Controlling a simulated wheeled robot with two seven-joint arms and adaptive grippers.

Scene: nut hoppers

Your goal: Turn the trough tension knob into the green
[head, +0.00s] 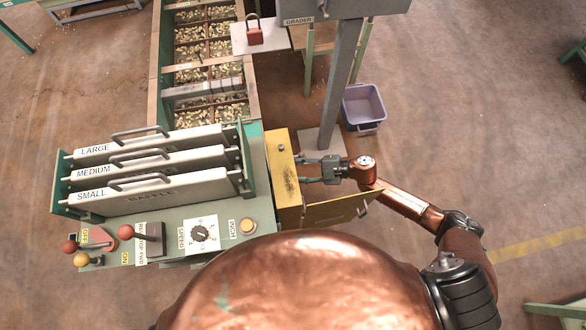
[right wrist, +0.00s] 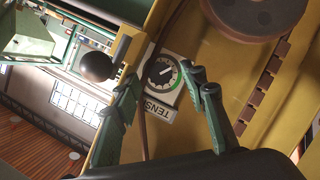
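The tension knob (right wrist: 160,72) shows in the right wrist view as a black dial on a white plate marked TENSION (right wrist: 157,108). A green arc (right wrist: 177,80) lies along the dial's right edge. A light pointer mark shows on the knob, but it is too small to tell whether it is in the green. My right gripper (right wrist: 161,82) is open, its fingers apart on either side of the plate and not closed on the knob. In the head view my right gripper (head: 312,169) reaches left to the yellow housing (head: 284,165), and the knob is hidden. My left gripper is not in view.
A dark ball-ended lever (right wrist: 98,66) stands just left of the knob, and a large round wheel (right wrist: 255,15) is above right. The control panel (head: 180,222) has levers and a speed dial (head: 200,234). A grey post (head: 342,85) and purple bin (head: 363,104) stand beyond my right arm.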

